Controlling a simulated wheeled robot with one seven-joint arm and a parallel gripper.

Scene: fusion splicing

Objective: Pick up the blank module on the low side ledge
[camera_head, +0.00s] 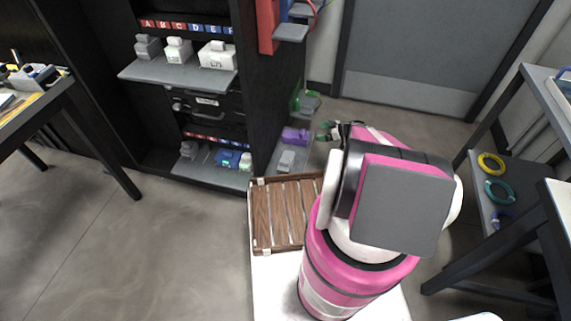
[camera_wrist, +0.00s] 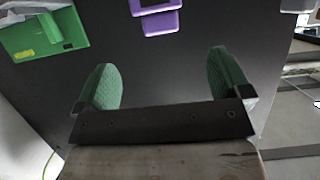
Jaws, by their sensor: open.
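A plain grey-white module (camera_head: 287,159), which looks like the blank one, sits on the low side ledge (camera_head: 271,164) of the black cabinet. A pale piece at the top right edge of the wrist view (camera_wrist: 297,5) may be the same module, mostly cut off. A purple module (camera_head: 296,135) is just behind it; it also shows at the top of the wrist view (camera_wrist: 157,20). My gripper (camera_head: 325,132) is to the right of the purple module, apart from it. Its two green fingers (camera_wrist: 168,76) are spread with nothing between them.
A green module (camera_head: 304,102) is farther back along the cabinet's side and shows top left in the wrist view (camera_wrist: 40,38). A slatted wooden tray (camera_head: 284,213) lies in front of the ledge. A cable shelf (camera_head: 490,202) stands at right. Open floor (camera_head: 190,240) is at left.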

